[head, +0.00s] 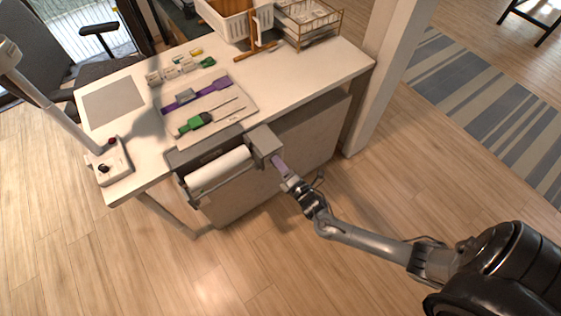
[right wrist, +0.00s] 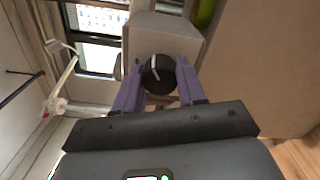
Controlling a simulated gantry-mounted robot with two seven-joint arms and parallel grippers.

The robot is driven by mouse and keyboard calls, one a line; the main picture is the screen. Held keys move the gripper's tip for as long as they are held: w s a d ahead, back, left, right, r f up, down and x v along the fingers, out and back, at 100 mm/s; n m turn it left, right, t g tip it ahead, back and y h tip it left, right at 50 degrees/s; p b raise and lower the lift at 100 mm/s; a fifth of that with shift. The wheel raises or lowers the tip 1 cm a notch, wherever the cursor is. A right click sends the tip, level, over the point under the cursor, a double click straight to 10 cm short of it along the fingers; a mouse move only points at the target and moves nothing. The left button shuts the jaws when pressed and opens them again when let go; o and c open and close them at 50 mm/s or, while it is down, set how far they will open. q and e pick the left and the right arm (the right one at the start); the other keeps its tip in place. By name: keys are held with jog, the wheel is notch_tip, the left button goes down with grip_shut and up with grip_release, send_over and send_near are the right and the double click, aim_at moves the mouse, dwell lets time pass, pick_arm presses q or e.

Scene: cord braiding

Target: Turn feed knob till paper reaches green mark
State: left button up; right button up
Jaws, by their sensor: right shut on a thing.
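The white paper roll (head: 218,168) sits in a grey holder on the desk's front side. A grey box (head: 264,142) stands at the roll's right end. My right gripper (head: 279,164) is at the outer face of this box. In the right wrist view, the black feed knob (right wrist: 158,74) with a white line sits on the box (right wrist: 165,35), between the purple fingers of my right gripper (right wrist: 158,82), which is shut on it. The white line points nearly upward in that view. I cannot make out a green mark on the paper. My left gripper is not in view.
The desk (head: 290,85) holds a mat (head: 235,110) with purple and green tools, a white basket (head: 232,20), a wire rack (head: 308,20) and a white lamp base (head: 109,162) at the left. A white post (head: 392,70) stands right of the desk. Floor in front is clear.

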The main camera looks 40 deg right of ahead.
jog(key=shift+a+f+m+p, duration=0.1)
jog(key=shift+m+p, duration=1.1)
jog(key=shift+m, duration=4.8)
jog(key=shift+a+f+m+p, duration=0.1)
jog(key=shift+m+p, duration=1.1)
jog(key=shift+m, duration=4.8)
jog(key=o, duration=1.1)
jog(key=shift+c, duration=0.2)
